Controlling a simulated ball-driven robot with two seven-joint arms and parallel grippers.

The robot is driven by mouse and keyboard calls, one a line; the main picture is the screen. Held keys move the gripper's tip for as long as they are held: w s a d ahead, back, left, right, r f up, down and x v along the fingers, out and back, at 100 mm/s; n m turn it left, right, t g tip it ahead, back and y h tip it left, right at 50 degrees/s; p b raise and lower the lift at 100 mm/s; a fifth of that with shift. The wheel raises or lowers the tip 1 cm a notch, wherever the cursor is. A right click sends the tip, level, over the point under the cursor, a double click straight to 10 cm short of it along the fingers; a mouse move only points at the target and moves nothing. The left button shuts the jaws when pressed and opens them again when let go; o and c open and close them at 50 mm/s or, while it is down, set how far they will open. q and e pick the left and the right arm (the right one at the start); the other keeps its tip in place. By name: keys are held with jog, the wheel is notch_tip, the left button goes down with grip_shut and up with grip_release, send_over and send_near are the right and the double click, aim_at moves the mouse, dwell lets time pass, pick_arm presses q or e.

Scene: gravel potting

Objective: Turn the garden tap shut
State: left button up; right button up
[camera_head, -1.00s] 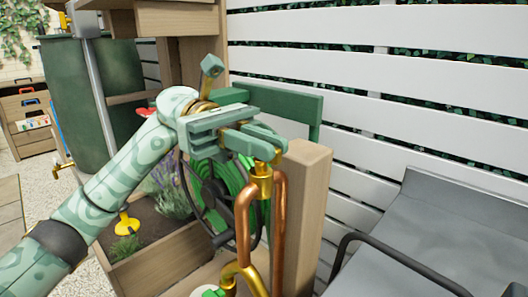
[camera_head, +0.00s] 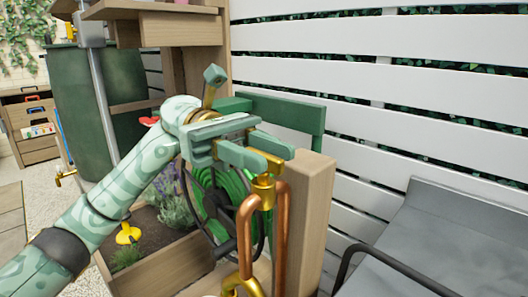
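The garden tap (camera_head: 263,190) is brass and sits on top of a bent copper pipe (camera_head: 244,235) in front of a wooden post. Its brass lever (camera_head: 266,160) shows between the fingers of my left gripper (camera_head: 265,155). The fingers stand apart, one on the near side of the lever and one on the far side. They hide part of the lever, and whether they touch it is hard to see. My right gripper is not in view.
The wooden post (camera_head: 310,210) stands right behind the tap. A hose reel with green hose (camera_head: 237,190) is behind the pipes. A planter (camera_head: 165,268) lies at lower left, and a grey bench (camera_head: 440,240) is at right. A white slatted fence (camera_head: 350,75) closes the back.

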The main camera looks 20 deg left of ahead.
aim_at(248, 147)
pick_arm(q)
jog(key=v, duration=0.7)
dwell(0.3)
